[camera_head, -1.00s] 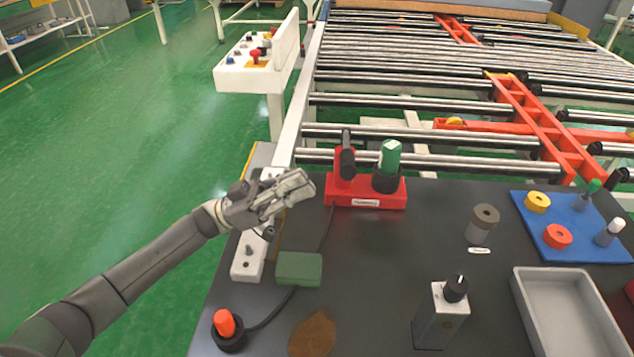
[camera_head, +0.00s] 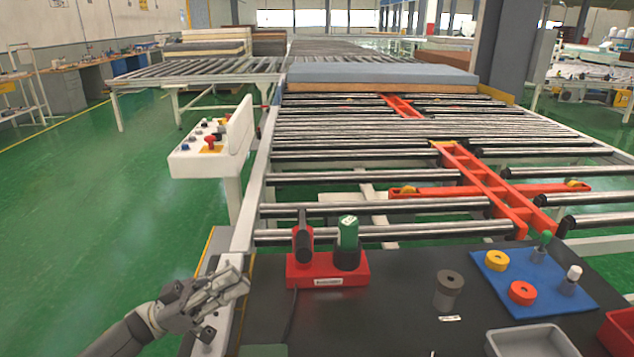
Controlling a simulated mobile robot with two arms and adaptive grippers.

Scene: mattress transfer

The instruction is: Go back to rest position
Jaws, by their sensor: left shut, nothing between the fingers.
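My left gripper (camera_head: 226,287) is in the lower left of the head view. It is shut and empty, over the left edge of the dark worktable (camera_head: 400,285). It is to the left of the red base (camera_head: 328,270), which carries a green-topped cylinder (camera_head: 348,235) and a red and dark tool-like part (camera_head: 303,240). A gap shows between gripper and red base. My right gripper is not in the picture.
A white control panel (camera_head: 205,150) with coloured buttons stands at left. The roller conveyor (camera_head: 420,150) with red rails extends behind, bearing a mattress (camera_head: 380,75). A blue mat (camera_head: 535,285), a grey cylinder (camera_head: 448,290) and a grey tray (camera_head: 530,342) lie right.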

